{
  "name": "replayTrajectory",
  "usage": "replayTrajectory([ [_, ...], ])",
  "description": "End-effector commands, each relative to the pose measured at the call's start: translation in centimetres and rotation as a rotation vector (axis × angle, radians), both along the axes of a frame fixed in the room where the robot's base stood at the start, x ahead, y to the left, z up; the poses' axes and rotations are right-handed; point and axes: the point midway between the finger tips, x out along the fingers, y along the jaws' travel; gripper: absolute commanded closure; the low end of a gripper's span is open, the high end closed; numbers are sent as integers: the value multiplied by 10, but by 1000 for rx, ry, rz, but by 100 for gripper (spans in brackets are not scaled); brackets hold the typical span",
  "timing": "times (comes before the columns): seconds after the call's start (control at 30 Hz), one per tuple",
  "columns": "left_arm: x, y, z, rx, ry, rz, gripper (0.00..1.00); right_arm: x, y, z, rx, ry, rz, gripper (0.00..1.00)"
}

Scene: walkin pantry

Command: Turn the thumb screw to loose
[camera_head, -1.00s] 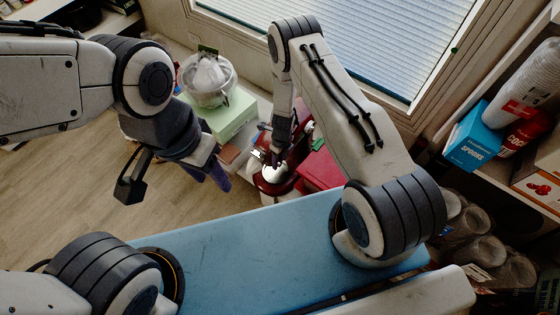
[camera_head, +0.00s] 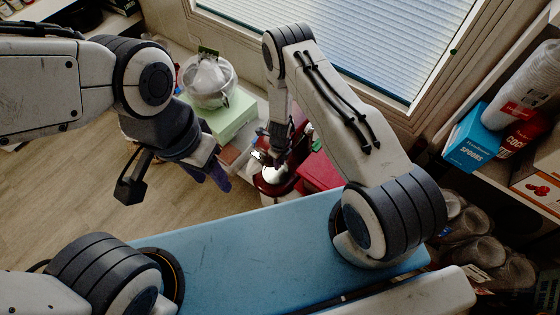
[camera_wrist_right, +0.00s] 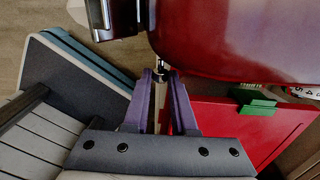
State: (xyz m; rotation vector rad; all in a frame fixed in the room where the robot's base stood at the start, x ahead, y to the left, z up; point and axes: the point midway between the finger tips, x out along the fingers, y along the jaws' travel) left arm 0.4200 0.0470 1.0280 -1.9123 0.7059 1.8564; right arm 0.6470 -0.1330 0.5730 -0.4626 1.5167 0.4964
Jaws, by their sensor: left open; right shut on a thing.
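A glossy dark red machine, which looks like a stand mixer (camera_head: 273,184), stands by the window with a silver bowl-like part. In the right wrist view its red body (camera_wrist_right: 240,38) fills the upper right. A small metallic thumb screw (camera_wrist_right: 159,72) sticks out below the body's edge. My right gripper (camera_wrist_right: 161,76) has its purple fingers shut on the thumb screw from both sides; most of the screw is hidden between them. In the head view my right gripper (camera_head: 269,155) reaches down at the mixer and is partly hidden. My left gripper (camera_head: 173,186) is open and empty, away from the mixer.
A red box (camera_head: 320,171) stands right of the mixer; a green clip-like item (camera_wrist_right: 253,102) lies on the red surface in the wrist view. A pale green box (camera_head: 228,116) carries a clear-domed appliance (camera_head: 207,78). A blue box (camera_head: 473,138) sits on the right shelf. Floor at left is clear.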

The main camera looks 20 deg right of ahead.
Motion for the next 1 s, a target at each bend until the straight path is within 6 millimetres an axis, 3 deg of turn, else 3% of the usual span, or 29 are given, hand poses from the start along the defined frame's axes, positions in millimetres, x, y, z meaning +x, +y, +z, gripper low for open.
replayTrajectory([
  [0.13,0,0,3,0,0,0,50,-1,4,0,-72,-53,5,100],
  [0.6,0,0,-17,0,0,0,50,-5,9,-4,-337,-263,4,100],
  [1.0,0,0,-27,0,0,0,50,-6,10,-3,-440,-343,2,100],
])
